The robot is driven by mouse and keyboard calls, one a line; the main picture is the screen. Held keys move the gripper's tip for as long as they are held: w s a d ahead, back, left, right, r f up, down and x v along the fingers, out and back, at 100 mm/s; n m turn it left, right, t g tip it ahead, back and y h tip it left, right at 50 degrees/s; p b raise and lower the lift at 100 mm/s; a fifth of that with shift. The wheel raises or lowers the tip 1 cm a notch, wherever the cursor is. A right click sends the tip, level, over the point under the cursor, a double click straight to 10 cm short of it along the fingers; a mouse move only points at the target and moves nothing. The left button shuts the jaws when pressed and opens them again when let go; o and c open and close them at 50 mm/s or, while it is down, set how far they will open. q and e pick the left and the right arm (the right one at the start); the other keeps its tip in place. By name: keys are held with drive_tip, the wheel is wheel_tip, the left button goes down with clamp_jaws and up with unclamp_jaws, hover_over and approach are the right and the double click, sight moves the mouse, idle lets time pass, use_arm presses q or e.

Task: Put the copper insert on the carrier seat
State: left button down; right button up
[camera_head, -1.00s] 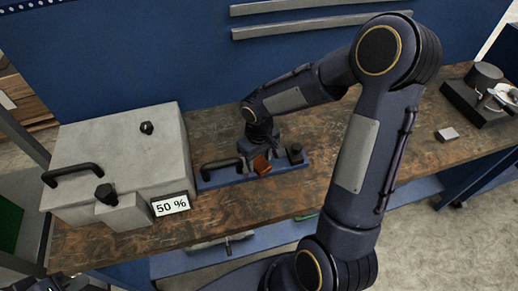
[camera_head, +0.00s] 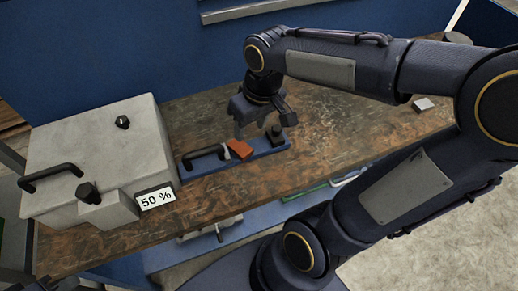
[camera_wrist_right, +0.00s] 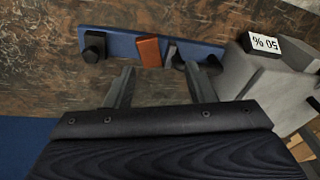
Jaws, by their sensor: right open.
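The copper insert (camera_head: 240,149) is a small orange-brown block on the blue carrier (camera_head: 268,146), between its black handle (camera_head: 205,154) and black knob (camera_head: 276,136). In the right wrist view the insert (camera_wrist_right: 149,50) lies across the blue bar; I cannot tell how deep it sits in any seat. My right gripper (camera_head: 262,124) is open and empty beyond the carrier in the head view. In the right wrist view its two fingers (camera_wrist_right: 158,80) are spread, short of the insert and apart from it. My left gripper is not in view.
A grey box (camera_head: 90,150) with handles and a "50 %" display (camera_head: 156,199) stands left of the carrier. A small light block (camera_head: 424,104) lies at the right of the brown bench (camera_head: 330,125). A blue wall stands behind.

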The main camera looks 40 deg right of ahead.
drive_tip(key=s+a+m+t+y, duration=0.2)
drive_tip(key=s+a+t, duration=0.1)
drive_tip(key=s, duration=0.7)
drive_tip(key=shift+a+t+y, duration=0.3)
drive_tip(key=shift+t, duration=0.1)
idle(0.6)
